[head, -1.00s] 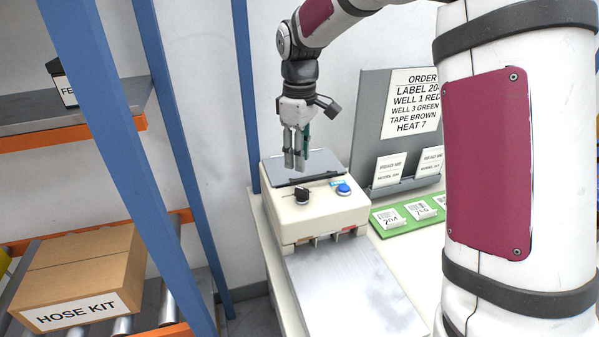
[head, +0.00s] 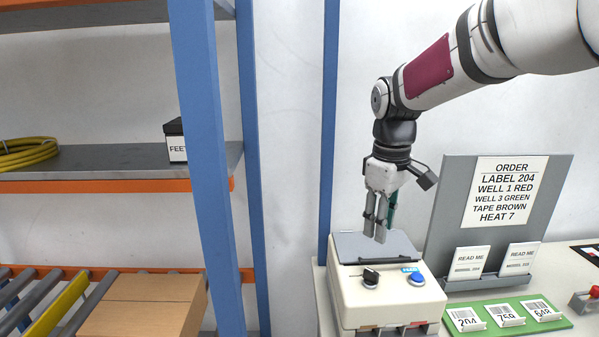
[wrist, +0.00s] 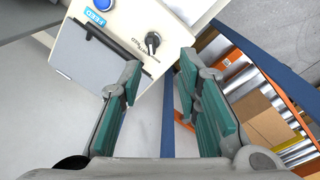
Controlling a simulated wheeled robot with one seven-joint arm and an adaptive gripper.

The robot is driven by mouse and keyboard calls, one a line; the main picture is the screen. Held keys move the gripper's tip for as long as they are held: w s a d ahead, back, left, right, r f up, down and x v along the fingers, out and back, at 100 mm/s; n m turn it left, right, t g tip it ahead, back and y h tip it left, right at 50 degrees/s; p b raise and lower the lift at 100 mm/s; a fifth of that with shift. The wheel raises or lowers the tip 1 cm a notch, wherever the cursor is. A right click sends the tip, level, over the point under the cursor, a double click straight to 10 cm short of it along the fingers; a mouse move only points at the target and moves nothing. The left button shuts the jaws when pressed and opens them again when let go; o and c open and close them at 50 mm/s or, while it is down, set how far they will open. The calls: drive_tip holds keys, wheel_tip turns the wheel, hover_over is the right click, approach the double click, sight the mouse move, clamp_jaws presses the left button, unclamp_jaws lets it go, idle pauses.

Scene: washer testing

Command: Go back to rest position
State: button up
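My gripper (head: 376,222) hangs fingers down just above the grey lid of the cream machine (head: 385,300) in the head view. In the wrist view my gripper (wrist: 165,95) shows its two green-padded fingers apart, with nothing between them. The machine (wrist: 130,18) lies beyond the fingertips there, with its black knob (wrist: 152,42) and blue button (wrist: 102,4). In the head view the knob (head: 370,278) and the blue button (head: 417,279) are on its sloped front.
A grey order board (head: 450,190) stands right of the machine, with a green label tray (head: 485,323) in front.

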drive_tip(key=s+r+m+t, duration=0.2)
drive_tip(key=s+m, duration=0.6)
drive_tip(key=s, duration=1.8)
drive_tip(key=shift+s+d+t, duration=0.2)
drive_tip(key=shift+d+t, duration=0.2)
drive_tip(key=shift+t, duration=0.7)
